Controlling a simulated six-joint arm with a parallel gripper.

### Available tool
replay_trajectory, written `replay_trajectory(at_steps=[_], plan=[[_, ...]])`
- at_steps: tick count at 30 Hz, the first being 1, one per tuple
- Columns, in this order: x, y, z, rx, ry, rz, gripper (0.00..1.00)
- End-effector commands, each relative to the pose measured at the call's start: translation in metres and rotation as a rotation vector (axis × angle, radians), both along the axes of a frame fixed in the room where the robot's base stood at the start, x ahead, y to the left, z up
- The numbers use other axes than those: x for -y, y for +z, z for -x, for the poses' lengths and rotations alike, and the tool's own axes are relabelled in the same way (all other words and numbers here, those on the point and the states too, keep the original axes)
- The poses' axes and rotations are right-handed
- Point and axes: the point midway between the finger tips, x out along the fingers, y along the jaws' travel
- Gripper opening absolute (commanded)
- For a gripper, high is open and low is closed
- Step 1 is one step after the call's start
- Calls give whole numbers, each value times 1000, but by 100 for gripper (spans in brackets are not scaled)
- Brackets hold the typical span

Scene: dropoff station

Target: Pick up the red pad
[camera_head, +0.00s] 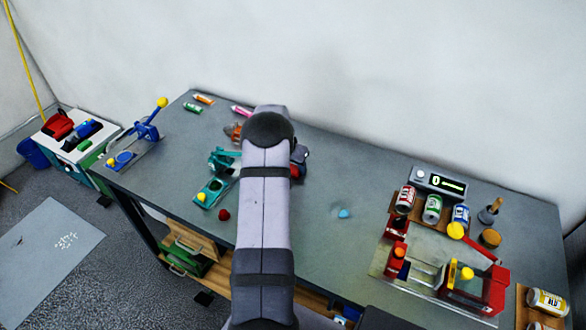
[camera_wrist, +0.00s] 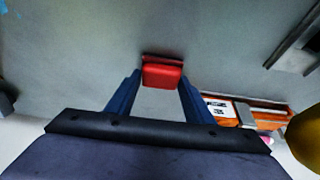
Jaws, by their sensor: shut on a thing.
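The red pad (camera_wrist: 162,76) is a small red block at the tips of my gripper (camera_wrist: 160,86) in the wrist view. The two blue fingers stand on either side of it, shut on it. In the camera_head view my gripper (camera_head: 299,160) is mostly hidden behind my arm at the middle of the table. A bit of red (camera_head: 295,172) shows beside it, likely the pad. I cannot tell whether the pad touches the table.
A teal device (camera_head: 213,190) and a dark red lump (camera_head: 223,214) lie left of my arm on the grey table (camera_head: 330,180). A small blue piece (camera_head: 343,213) lies to the right. Cans (camera_head: 432,208) and a red-framed fixture (camera_head: 493,290) fill the right end.

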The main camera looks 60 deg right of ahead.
Motion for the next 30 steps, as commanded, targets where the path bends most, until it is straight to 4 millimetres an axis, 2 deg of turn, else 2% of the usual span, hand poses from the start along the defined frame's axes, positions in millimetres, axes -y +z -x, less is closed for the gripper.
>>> replay_trajectory(at_steps=[7, 18, 24, 30], plan=[[1, 22, -1, 2, 0, 5, 26], [1, 81, -1, 3, 0, 4, 26], [0, 97, 0, 0, 0, 1, 26], [0, 99, 0, 0, 1, 0, 26]])
